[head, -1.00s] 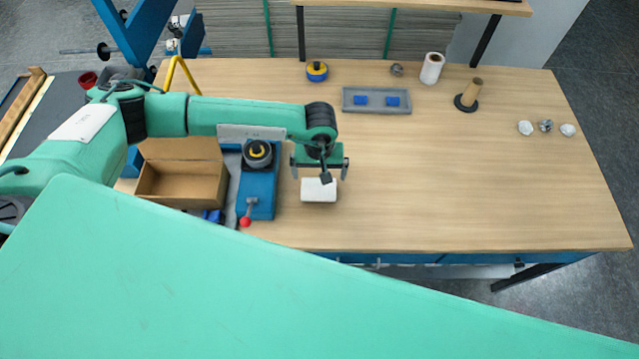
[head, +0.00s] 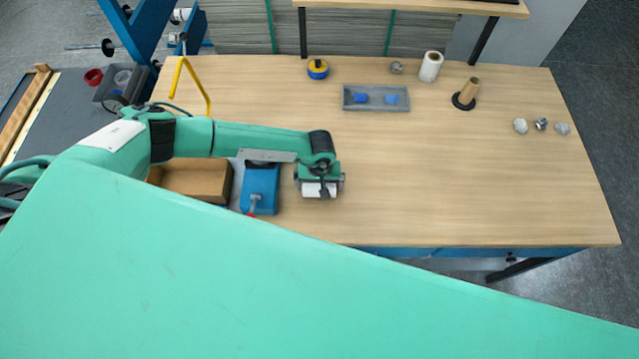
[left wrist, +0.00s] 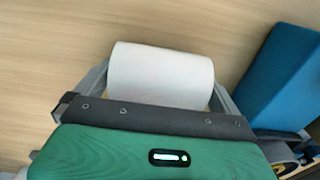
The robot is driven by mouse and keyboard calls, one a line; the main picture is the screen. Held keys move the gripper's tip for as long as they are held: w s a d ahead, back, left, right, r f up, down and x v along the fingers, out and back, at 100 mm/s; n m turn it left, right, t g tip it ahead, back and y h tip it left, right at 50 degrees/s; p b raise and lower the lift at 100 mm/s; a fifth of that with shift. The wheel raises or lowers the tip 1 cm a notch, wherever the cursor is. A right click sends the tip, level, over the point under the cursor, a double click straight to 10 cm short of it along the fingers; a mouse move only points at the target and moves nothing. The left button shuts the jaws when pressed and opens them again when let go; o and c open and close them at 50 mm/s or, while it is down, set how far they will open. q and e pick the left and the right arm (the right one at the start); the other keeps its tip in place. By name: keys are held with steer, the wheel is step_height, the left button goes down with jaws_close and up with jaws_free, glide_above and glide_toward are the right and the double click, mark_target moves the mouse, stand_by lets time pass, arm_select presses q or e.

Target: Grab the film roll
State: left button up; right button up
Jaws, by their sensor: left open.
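The film roll, a white cylinder (head: 316,190), lies on the wooden table below my left gripper (head: 320,184), which covers part of it in the head view. In the left wrist view the white roll (left wrist: 160,72) lies on its side between the two grey fingers of my left gripper, one at each end. The left gripper is open. Whether its fingers touch the roll's ends I cannot tell. My right gripper is in neither view.
A blue device (head: 260,188) and a cardboard box (head: 196,180) stand left of the roll. A grey tray with blue pieces (head: 376,106), another white roll standing upright (head: 431,66) and a brown core on a black base (head: 467,93) are toward the back.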

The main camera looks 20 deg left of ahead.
arm_select(q)
steer(key=c, duration=0.8)
steer(key=shift+r, duration=0.2)
